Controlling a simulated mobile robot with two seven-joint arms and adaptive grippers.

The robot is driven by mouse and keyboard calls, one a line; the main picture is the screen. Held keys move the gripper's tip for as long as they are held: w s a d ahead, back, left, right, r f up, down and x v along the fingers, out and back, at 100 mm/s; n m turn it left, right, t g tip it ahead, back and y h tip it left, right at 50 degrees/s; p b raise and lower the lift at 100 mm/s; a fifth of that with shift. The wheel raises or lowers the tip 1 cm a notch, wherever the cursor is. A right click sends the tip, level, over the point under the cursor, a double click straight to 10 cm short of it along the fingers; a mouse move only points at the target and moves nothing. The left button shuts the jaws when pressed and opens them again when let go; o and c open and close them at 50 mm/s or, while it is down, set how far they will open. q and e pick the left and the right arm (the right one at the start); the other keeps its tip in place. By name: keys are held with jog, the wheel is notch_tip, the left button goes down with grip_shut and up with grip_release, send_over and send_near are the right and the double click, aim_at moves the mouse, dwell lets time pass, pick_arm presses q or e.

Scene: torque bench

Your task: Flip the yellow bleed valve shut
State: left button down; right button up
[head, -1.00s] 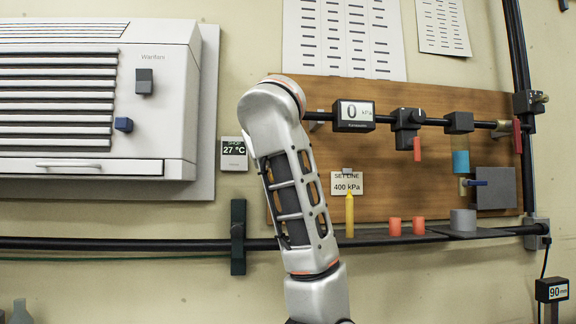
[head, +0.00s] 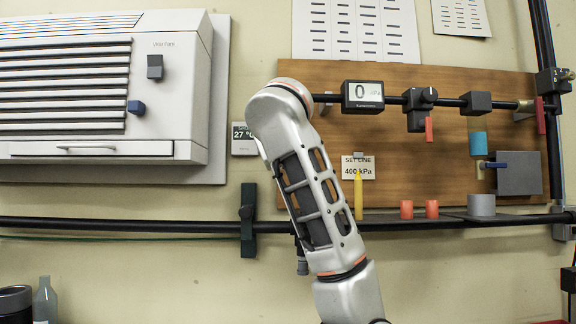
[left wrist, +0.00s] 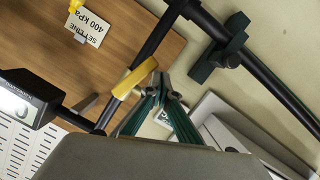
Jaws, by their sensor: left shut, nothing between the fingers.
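The yellow bleed valve handle (left wrist: 134,77) shows in the left wrist view, lying roughly along a dark pipe (left wrist: 157,35). In the head view the valve is hidden behind my arm. My left gripper (left wrist: 160,84) has green fingers that come together just beside the handle, shut and empty. I cannot tell whether the fingertips touch the handle. In the head view my left gripper is hidden behind the arm. My right gripper is in neither view.
A gauge reading 0 (head: 362,95) sits on the upper pipe. A SET LINE 400 kPa card (head: 357,166) hangs on the wooden board (head: 440,150). A white louvred unit (head: 180,120) is left.

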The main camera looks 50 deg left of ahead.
pick_arm(q)
jog(key=shift+w+d+f+b, duration=0.4)
jog(key=shift+w+f, duration=0.1)
jog(key=shift+f, duration=0.05)
jog(key=shift+w+d, duration=0.15)
dwell(0.5)
jog(key=s+d, duration=0.3)
jog(key=s, duration=0.8)
jog(key=shift+s+p, duration=0.15)
jog(key=shift+p, duration=0.2)
jog(key=shift+d+f, duration=0.1)
jog(key=shift+d, duration=0.05)
